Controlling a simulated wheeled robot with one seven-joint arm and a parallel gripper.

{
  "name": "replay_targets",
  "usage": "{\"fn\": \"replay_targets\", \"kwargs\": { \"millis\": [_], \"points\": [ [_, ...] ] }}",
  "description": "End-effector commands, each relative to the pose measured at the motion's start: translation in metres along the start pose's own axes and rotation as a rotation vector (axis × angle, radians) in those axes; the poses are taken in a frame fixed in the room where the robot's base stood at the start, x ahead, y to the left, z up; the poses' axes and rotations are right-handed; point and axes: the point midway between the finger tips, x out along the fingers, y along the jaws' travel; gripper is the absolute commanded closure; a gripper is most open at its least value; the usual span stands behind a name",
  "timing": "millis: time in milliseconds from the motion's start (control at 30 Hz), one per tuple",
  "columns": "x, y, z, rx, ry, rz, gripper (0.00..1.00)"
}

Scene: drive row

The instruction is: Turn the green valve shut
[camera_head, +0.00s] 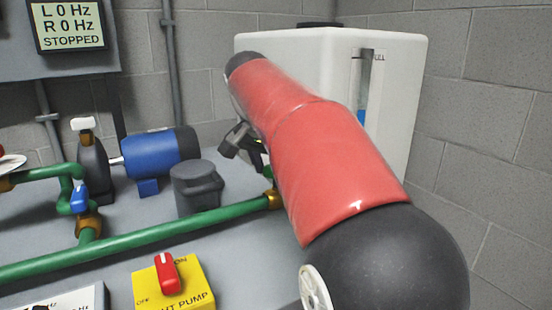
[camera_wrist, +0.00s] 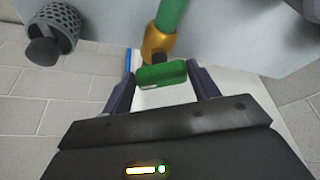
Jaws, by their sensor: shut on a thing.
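The green valve handle (camera_wrist: 162,74) shows in the wrist view, next to a brass fitting (camera_wrist: 158,42) at the end of a green pipe (camera_wrist: 172,14). Its bar lies crosswise to the pipe in that picture. My gripper (camera_wrist: 163,79) is shut on the handle, with one dark finger at each end of the bar. In the head view my gripper (camera_head: 243,145) is partly hidden behind my red arm, and the green handle is hidden there. The brass fitting (camera_head: 273,197) shows just left of my arm.
A white tank (camera_head: 300,50) with a level gauge stands behind my arm. Left are a blue motor (camera_head: 160,153), a dark grey pot (camera_head: 197,187), a small blue valve handle (camera_head: 80,199) and a yellow pump switch box (camera_head: 190,292). A display (camera_head: 68,24) reads STOPPED.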

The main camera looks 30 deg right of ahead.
Motion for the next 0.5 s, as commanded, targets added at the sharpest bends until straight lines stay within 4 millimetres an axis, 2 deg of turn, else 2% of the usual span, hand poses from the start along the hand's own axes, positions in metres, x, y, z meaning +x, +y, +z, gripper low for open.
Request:
{"fn": "replay_targets", "kwargs": {
  "millis": [500],
  "points": [
    [-0.0024,-0.0074,-0.0030,0.385,0.002,0.156,0.63]
  ]
}}
